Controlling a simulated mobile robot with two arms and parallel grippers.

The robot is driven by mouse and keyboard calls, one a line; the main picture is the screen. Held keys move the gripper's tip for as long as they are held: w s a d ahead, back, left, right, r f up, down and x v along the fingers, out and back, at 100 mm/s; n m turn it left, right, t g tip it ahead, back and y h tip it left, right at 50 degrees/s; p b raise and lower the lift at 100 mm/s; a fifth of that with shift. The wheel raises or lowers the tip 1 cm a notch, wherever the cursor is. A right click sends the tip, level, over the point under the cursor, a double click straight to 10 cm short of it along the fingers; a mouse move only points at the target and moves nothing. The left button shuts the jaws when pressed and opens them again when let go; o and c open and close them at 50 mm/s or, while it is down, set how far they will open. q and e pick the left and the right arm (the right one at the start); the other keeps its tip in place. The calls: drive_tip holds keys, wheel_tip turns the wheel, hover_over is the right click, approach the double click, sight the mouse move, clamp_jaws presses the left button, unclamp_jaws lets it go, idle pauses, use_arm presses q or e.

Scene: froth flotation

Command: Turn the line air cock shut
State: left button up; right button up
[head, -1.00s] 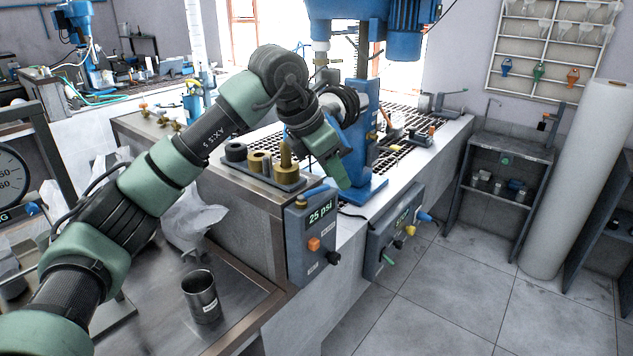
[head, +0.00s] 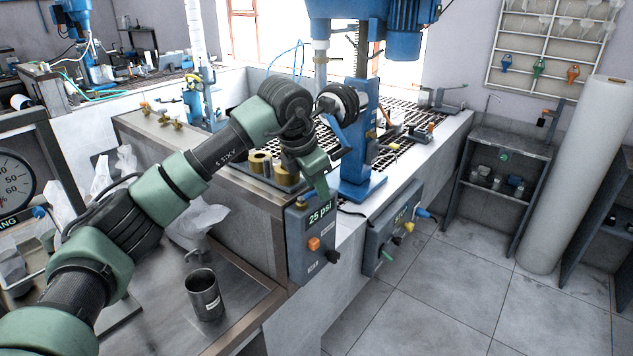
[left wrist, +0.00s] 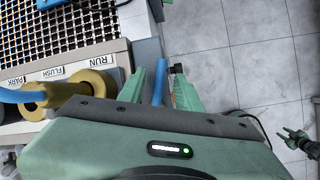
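My left gripper (head: 321,190) points down at the top of this box. In the left wrist view, its green fingers (left wrist: 160,90) are apart, with a blue lever (left wrist: 158,82) between them, apparently the line air cock's handle. I see gaps on both sides of it. A small green gripper (left wrist: 298,138), apparently my right one, shows over the floor at the right.
A rack with brass rings (left wrist: 97,83) and RUN, FLUSH and PARK labels lies beside my left gripper. A blue flotation machine (head: 358,150) stands behind it. A second control box (head: 391,232) hangs to the right. A metal cup (head: 204,295) stands on the front bench.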

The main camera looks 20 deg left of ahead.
use_arm(q)
clamp_jaws()
drive_tip(key=shift+r, duration=0.1)
idle(1.2)
